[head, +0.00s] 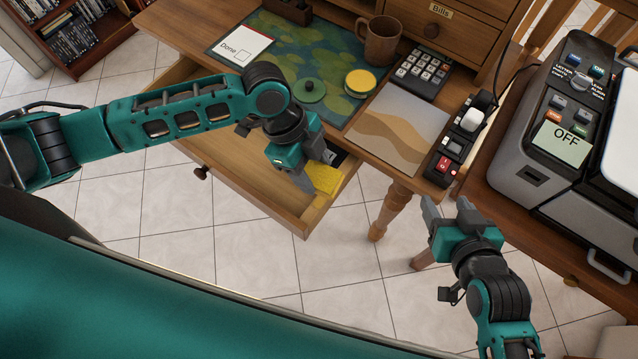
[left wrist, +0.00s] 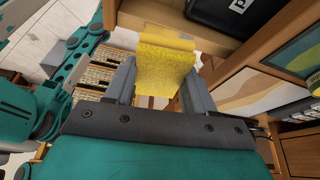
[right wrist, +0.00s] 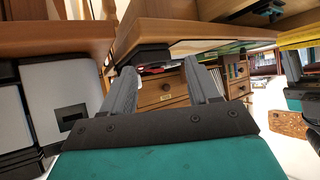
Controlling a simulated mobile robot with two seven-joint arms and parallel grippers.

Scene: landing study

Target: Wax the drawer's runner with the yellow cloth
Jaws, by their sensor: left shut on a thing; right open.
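The yellow cloth (head: 323,178) is pinched in my left gripper (head: 316,171), at the right-hand side of the open drawer (head: 250,205). In the left wrist view the cloth (left wrist: 165,65) sits between both fingers and stands out past them. The drawer's side wall is close to the cloth; I cannot tell whether they touch. The runner is not clearly visible. A round tin with yellow contents (head: 360,82) stands on the desk, with a green lid (head: 308,90) to its left. My right gripper (head: 446,203) is open and empty, above the floor right of the drawer.
A desk mat (head: 290,45), brown mug (head: 380,42), calculator (head: 424,72), sand-patterned sheet (head: 398,128) and power strip (head: 452,150) with a lit switch lie on the desk. A grey machine reading OFF (head: 560,142) stands at right. A dark object (left wrist: 225,15) lies in the drawer.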

